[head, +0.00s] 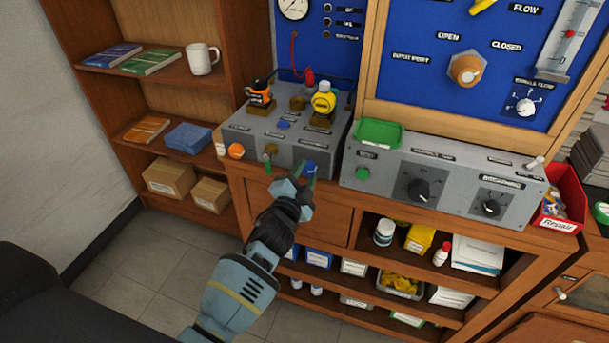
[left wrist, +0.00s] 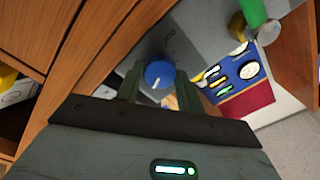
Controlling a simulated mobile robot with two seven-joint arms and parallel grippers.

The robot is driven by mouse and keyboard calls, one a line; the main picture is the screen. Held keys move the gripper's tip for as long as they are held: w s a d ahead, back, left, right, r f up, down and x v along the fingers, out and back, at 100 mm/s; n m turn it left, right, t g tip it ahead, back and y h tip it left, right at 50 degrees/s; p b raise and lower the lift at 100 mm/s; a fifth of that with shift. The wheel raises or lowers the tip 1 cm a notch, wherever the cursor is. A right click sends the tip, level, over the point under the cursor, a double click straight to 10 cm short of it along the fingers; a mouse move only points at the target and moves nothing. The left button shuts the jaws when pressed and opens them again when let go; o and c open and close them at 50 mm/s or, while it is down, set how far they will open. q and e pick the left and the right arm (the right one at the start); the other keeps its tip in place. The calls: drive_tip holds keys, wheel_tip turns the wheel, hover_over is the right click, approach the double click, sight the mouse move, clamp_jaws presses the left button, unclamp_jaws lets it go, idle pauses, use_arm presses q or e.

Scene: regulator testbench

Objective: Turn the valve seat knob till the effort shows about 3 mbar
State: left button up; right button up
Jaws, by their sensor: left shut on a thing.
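A blue knob (head: 310,169) sits low on the right part of the front face of the grey test box (head: 240,143). My left gripper (head: 297,175) is at this knob, with its fingers around it. In the left wrist view the knob (left wrist: 160,75) shows between the two green fingers (left wrist: 158,88), its white pointer mark facing the camera. The fingers are shut on it. The knob labels are too small to read, so I cannot tell which is the valve seat knob. A round gauge (head: 294,7) stands at the top, cut by the frame edge. My right gripper is not in view.
An orange knob (head: 236,151) and a green-capped fitting (head: 267,168) sit on the same face, left of my gripper. A second grey box (head: 400,186) with black dials is to the right. A red bin (head: 562,203) stands at the bench's right end.

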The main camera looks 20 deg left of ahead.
use_arm(q)
drive_tip(key=shift+m, duration=1.2)
drive_tip(key=o, duration=1)
drive_tip(key=s, duration=0.8)
drive_tip(key=shift+a, duration=0.15)
